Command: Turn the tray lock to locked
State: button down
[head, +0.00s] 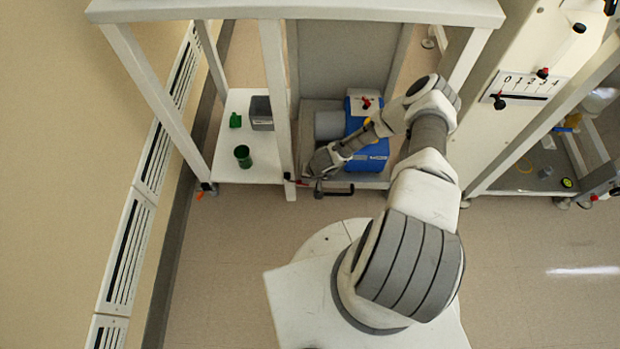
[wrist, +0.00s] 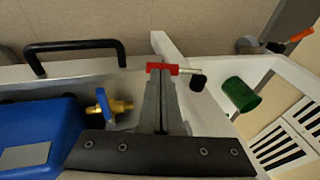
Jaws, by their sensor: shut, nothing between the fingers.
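The tray lock shows in the wrist view as a small red piece (wrist: 162,68) with a pale rod and a black end beside it. In the head view it is a small red spot (head: 301,182) at the tray's front left corner, by the white post. My gripper (wrist: 162,78) is shut with nothing between its fingers. Its tips are at the red piece and partly overlap it; I cannot tell whether they touch. In the head view my gripper (head: 311,175) hides part of that corner. The tray (head: 374,181) has a black front handle (head: 336,191).
A blue machine (head: 368,154) with a grey cylinder stands on the tray. Its brass fitting with a blue lever (wrist: 104,104) is close beside my fingers. A green cup (head: 243,156) and a grey box (head: 261,113) stand on the left shelf. Floor in front is clear.

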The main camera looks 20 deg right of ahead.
jog(key=shift+w+f, duration=0.1)
jog(key=shift+f, duration=0.15)
